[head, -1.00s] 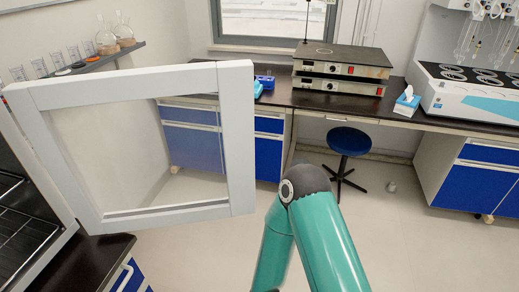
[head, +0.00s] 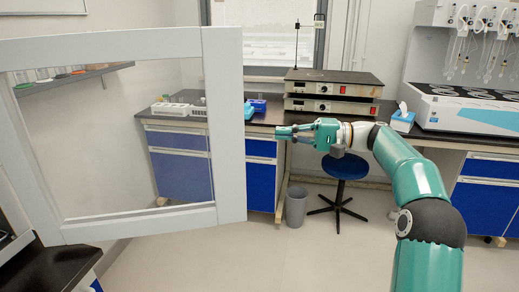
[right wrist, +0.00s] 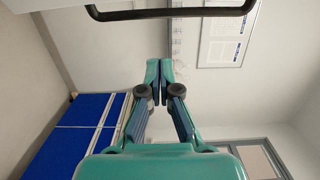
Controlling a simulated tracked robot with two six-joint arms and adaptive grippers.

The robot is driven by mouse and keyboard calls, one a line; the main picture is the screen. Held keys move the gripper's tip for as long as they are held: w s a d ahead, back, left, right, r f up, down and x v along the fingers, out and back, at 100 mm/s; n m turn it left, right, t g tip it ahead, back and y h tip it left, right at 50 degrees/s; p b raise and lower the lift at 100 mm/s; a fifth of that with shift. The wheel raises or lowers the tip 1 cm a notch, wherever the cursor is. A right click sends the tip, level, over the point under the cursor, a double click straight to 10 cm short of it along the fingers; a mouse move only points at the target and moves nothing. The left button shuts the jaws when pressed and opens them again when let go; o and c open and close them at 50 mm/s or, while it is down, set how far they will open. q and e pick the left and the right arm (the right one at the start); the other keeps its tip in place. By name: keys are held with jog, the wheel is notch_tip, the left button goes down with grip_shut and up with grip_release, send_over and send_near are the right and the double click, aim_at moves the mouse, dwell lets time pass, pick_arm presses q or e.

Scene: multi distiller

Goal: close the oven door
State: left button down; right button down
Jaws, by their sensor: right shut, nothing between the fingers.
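The oven door (head: 226,120) stands open at the left of the head view, a pale grey frame around a clear window. In the right wrist view a black bar handle (right wrist: 170,15) crosses the top, beside a pale panel edge. My right gripper (head: 279,132) is just right of the door's free edge in the head view. Its fingers (right wrist: 160,72) are shut and empty, with the bar above them in the wrist picture. I cannot tell whether it touches the door. Only a sliver of the oven (head: 10,238) shows at the lower left. My left gripper is out of view.
A dark bench (head: 230,128) with blue cabinets runs along the back, carrying two stacked hotplates (head: 330,92). A blue stool (head: 345,168) and a grey bin (head: 296,205) stand below it. The floor (head: 250,255) in front is clear.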

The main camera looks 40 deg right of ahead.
jog(key=w+a+b, duration=0.2)
jog(key=w+a, duration=0.1)
jog(key=a, duration=0.5)
jog(key=shift+a+r, duration=0.15)
jog(key=shift+a, duration=0.25)
